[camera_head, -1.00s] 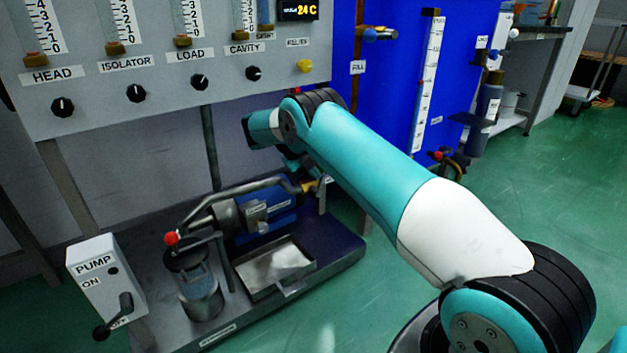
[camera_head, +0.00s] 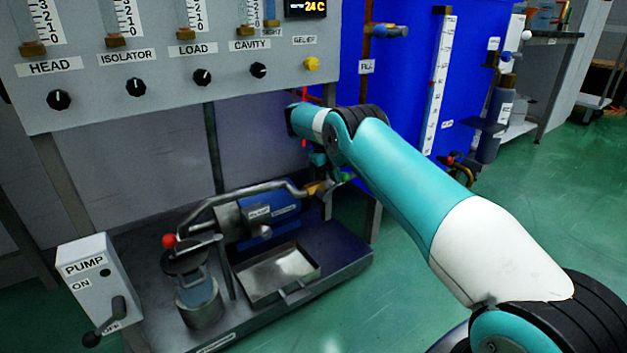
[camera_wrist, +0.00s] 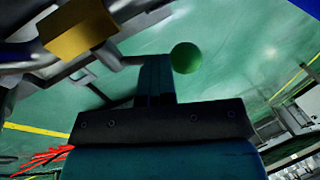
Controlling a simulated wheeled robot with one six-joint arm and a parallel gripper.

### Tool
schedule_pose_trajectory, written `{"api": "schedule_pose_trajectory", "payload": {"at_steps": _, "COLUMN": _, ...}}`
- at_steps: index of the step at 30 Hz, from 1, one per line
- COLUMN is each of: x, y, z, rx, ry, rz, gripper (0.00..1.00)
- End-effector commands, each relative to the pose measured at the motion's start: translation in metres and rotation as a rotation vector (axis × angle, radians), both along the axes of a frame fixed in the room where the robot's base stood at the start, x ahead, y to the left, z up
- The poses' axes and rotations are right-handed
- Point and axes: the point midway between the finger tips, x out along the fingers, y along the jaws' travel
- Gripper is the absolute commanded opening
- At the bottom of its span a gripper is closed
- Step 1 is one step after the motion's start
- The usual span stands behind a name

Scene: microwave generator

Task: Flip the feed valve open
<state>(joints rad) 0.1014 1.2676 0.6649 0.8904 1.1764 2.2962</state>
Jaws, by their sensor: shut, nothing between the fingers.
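The feed valve appears to be the brass body (camera_head: 316,188) on the pipe at the right end of the blue pump. In the wrist view its brass block (camera_wrist: 80,28) is at upper left. A thin lever runs right from it to a green ball knob (camera_wrist: 186,58); the knob shows small in the head view (camera_head: 344,178). My gripper (camera_wrist: 157,60) is shut and empty. Its fingertips overlap the lever just left of the knob; I cannot tell whether they touch. In the head view my gripper (camera_head: 318,162) is just above the valve, partly hidden by my wrist.
A grey panel (camera_head: 160,85) with black knobs and a yellow relief knob (camera_head: 311,64) stands behind. A blue tank (camera_head: 400,90) is close on the right. Below are a metal tray (camera_head: 275,278), a red-knobbed lever (camera_head: 169,241) and a pump switch box (camera_head: 90,275). Green floor is clear at right.

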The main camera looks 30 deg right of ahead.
Motion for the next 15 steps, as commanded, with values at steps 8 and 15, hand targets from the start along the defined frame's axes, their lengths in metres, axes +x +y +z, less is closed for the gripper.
{"api": "schedule_pose_trajectory", "payload": {"at_steps": 8, "x": 0.0001, "y": -0.0071, "z": 0.0005, "rx": -0.005, "ry": -0.008, "rz": -0.005, "gripper": 0.0}}
{"api": "schedule_pose_trajectory", "payload": {"at_steps": 15, "x": 0.0, "y": -0.0092, "z": 0.0015, "rx": -0.008, "ry": -0.01, "rz": -0.008, "gripper": 0.0}}
